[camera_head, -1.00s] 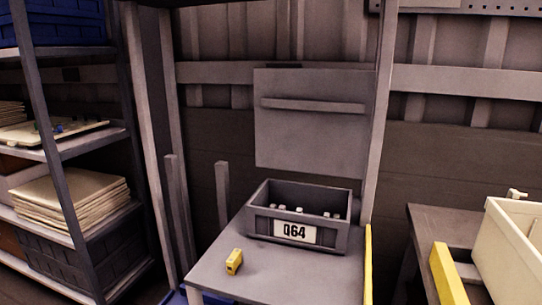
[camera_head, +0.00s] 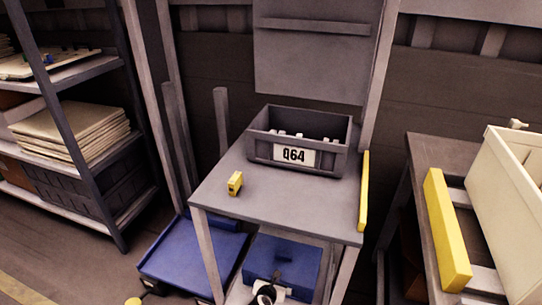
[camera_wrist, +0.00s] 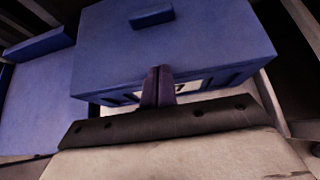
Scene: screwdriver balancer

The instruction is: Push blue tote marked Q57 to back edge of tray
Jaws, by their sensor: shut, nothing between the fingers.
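A blue lidded tote (camera_head: 285,254) sits on a low surface under the grey table in the head view. It fills the upper middle of the wrist view (camera_wrist: 200,45), with a dark block on its lid. A white label (camera_wrist: 188,86) is on its near face; my fingers cover most of it, and only part of a character that looks like a 7 shows. My gripper (camera_head: 278,275) is shut and empty, at the tote's near face; in the wrist view its fingers (camera_wrist: 157,80) overlap the label. I cannot tell whether they touch. The tray's back edge is hidden behind the tote.
A grey tote marked Q64 (camera_head: 299,145) and a small yellow item (camera_head: 235,183) stand on the table (camera_head: 290,202) above. Table legs flank the blue tote. A blue flat-topped thing (camera_head: 195,252) stands at left. A shelf rack is farther left; a cream bin (camera_head: 505,200) is at right.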

